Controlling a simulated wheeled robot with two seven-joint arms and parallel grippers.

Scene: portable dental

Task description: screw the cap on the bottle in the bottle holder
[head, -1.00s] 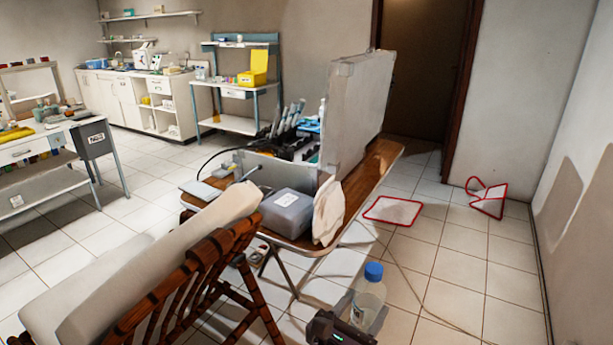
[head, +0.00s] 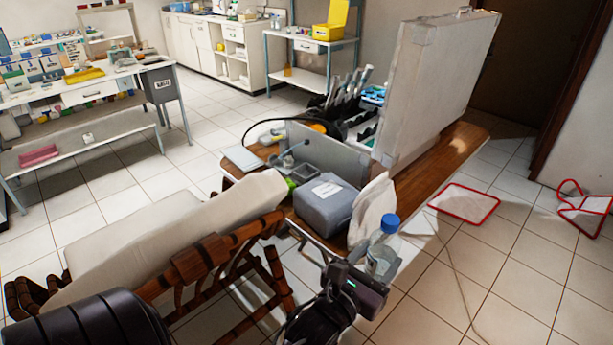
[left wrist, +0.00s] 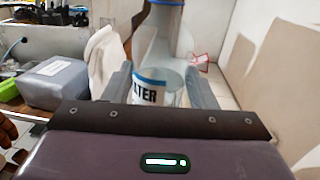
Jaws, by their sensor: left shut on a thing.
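A clear bottle with a blue label band (head: 380,262) is upright, with a blue cap (head: 390,224) at its top. My left gripper (head: 377,270) is shut around the bottle and holds it in front of the folding table's near right corner. In the left wrist view the bottle (left wrist: 158,92) stands between the two fingers (left wrist: 160,85), with part of a printed label showing; its top is cut off by the frame. I cannot make out the bottle holder. My right gripper is not in view.
The wooden folding table (head: 455,148) carries an upright grey case (head: 430,95), a grey box (head: 327,207) and a white cloth (head: 373,208). A reclined chair (head: 175,222) stands at the left. A red-edged sheet (head: 464,203) lies on the floor. Floor at the right is mostly clear.

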